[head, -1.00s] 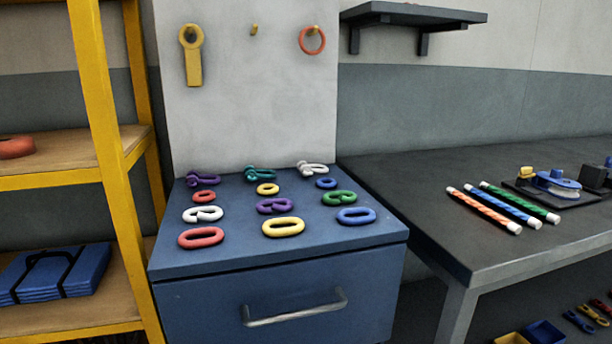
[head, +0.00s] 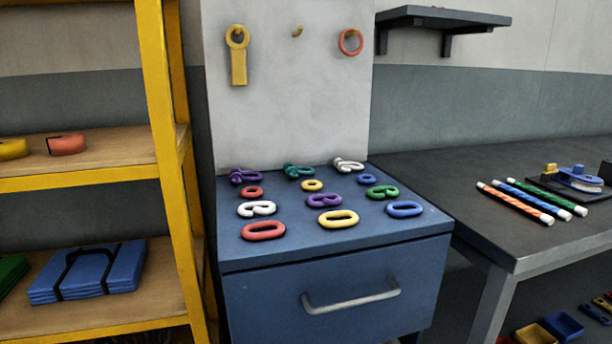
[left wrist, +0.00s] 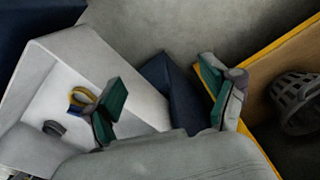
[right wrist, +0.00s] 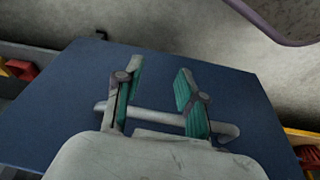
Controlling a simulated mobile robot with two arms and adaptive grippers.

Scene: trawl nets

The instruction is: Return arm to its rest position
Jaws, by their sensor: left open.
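Neither arm shows in the head view. My left gripper (left wrist: 165,96) is open in the left wrist view, with its green-padded fingers wide apart and nothing held between them. My right gripper (right wrist: 158,92) is open in the right wrist view, its fingers apart and empty. It points at the blue drawer front, where the grey bar handle (right wrist: 155,115) runs behind the fingertips. I cannot tell how far the fingers are from the handle. In the head view the same handle (head: 350,300) is on the front of the blue cabinet (head: 270,290).
Several coloured rings, links and shackles lie on the cabinet top. A yellow shelf unit (head: 160,120) stands left, holding a folded blue bundle (head: 90,272). A dark table (head: 470,180) stands right with striped rods (head: 530,200). In the left wrist view a dark basket (left wrist: 295,105) is at right.

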